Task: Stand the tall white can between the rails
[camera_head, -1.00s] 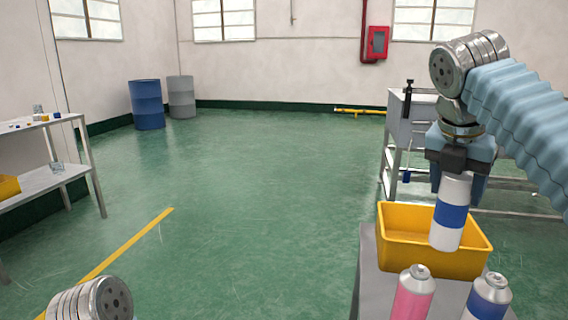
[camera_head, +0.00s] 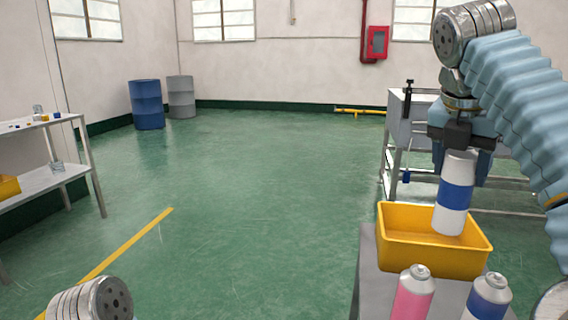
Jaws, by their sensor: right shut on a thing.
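The tall white can (camera_head: 456,192), with a blue band, hangs upright, slightly tilted, from my right gripper (camera_head: 459,152). That gripper is shut on the can's upper part and holds it in front of and over the yellow bin (camera_head: 390,248). Whether the can's bottom is inside the bin or clear of it is hard to tell. A grey bench with a metal frame (camera_head: 398,142) stands behind the gripper; I cannot make out the rails clearly. Of my left arm only a metal joint shows at the bottom left; its gripper is out of view.
A pink can (camera_head: 412,297) and another white-and-blue can (camera_head: 488,299) stand in front of the bin on a grey stand (camera_head: 369,285). A shelf (camera_head: 55,178) stands at the left. Blue (camera_head: 147,105) and grey (camera_head: 181,97) drums stand far back. The green floor between is clear.

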